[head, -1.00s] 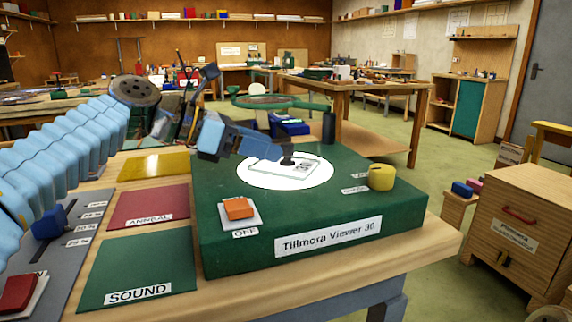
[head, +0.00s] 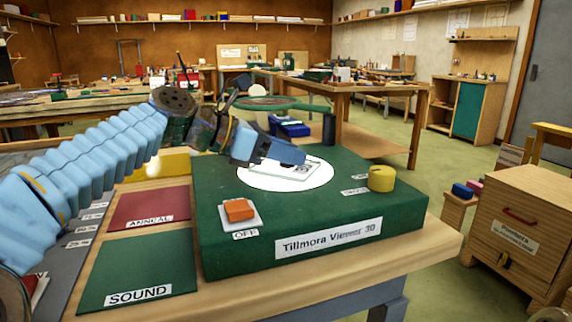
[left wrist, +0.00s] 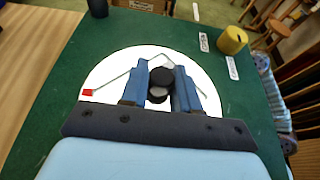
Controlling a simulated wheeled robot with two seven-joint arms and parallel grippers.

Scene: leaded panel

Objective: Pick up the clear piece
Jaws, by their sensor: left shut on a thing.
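The clear piece (head: 313,168) is a thin transparent plate with a dark outline, over the white lit disc (head: 258,178) of the green viewer box (head: 215,215). In the left wrist view its edges (left wrist: 205,83) show on both sides of the fingers, with a small red mark (left wrist: 87,92) at the left. A round black knob (left wrist: 161,77) stands over its middle. My left gripper (head: 298,160) comes in from the left, its blue fingers (left wrist: 160,92) shut on either side of the knob. I cannot tell whether the plate touches the disc. My right gripper is not in view.
An orange switch (head: 239,209) marked OFF and a yellow knob (head: 381,179) sit on the viewer box. Green SOUND (head: 140,265) and red ANNEAL (head: 150,207) mats lie to its left. A dark cylinder (head: 329,128) stands behind it.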

